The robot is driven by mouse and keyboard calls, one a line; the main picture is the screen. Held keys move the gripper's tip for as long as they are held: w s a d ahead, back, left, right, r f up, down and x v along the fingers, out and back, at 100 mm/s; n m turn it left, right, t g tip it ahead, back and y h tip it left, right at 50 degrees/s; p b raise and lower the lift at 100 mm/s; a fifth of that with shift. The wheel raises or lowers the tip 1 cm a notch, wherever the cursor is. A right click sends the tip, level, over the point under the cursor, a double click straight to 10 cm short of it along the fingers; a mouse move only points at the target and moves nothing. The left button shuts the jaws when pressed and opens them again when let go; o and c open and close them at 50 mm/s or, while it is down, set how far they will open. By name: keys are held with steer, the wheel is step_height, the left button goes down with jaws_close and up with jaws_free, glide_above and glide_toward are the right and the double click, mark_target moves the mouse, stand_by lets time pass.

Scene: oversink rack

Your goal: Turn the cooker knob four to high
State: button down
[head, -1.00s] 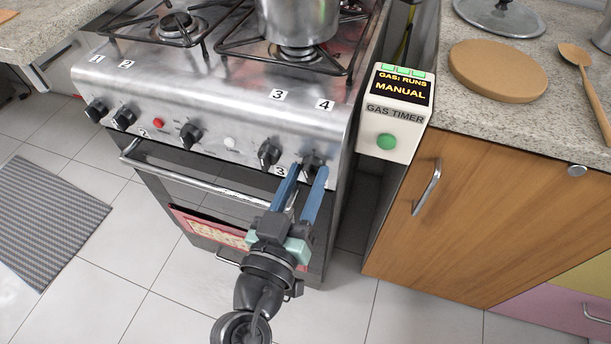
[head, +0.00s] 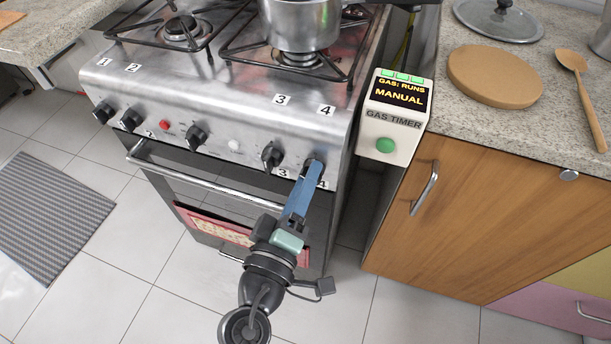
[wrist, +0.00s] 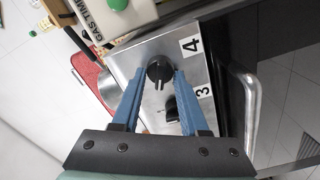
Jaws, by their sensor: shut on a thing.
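Cooker knob four (head: 313,158) is the black knob at the right end of the cooker's steel front panel, beside a label 4. My gripper (head: 314,170) reaches up to it from the front, and its blue fingers overlap in the head view and cover much of the knob. In the wrist view the knob (wrist: 159,70) sits between the two fingertips, with one finger on each side, and the gripper is shut on it. The knob's exact setting is hard to read. The neighbouring black knob three (head: 272,156) is just to the left and free of the fingers.
The gas timer (head: 395,120), reading "GAS: RUNS MANUAL", is close to the right of the knob. The oven handle (head: 200,178) runs below the panel. A wooden board (head: 495,73) lies on the right counter. Floor in front is open.

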steer(key=shift+n, duration=0.6)
steer(key=shift+c, duration=2.2)
jaws_free()
steer(key=b+v, duration=0.1)
steer(key=v, duration=1.2)
